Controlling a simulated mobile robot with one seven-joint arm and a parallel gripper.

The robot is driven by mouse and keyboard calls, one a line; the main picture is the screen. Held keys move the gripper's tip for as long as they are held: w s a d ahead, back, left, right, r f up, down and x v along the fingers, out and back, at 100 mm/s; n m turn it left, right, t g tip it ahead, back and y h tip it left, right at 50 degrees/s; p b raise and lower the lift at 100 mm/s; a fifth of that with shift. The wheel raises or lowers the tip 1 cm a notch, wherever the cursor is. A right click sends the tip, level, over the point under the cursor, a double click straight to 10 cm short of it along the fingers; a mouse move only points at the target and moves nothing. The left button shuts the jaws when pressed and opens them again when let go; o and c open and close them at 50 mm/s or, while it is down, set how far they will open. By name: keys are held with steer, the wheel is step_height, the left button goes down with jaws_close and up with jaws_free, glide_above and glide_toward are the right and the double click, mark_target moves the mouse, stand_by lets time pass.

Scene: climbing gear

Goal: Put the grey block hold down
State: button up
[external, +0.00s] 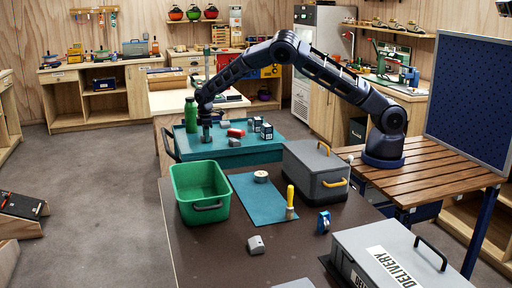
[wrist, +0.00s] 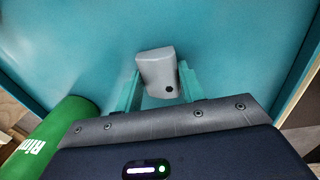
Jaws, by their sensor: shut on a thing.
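The grey block hold (wrist: 156,67) sits between the teal fingers of my gripper (wrist: 160,84) in the wrist view. It has a small dark hole in one face. My gripper (external: 206,126) is shut on it, pointing down over the left part of the teal tray-like top (external: 190,150) in the external view. The hold is small and dim there. I cannot tell whether it touches the teal surface below.
A green bottle (external: 191,115) stands close beside my gripper; it also shows in the wrist view (wrist: 62,135). A red item (external: 236,132), a grey piece (external: 235,142) and small dark boxes (external: 266,131) lie to the right. A green bin (external: 201,188) stands on the nearer table.

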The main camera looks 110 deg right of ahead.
steer(key=o, duration=1)
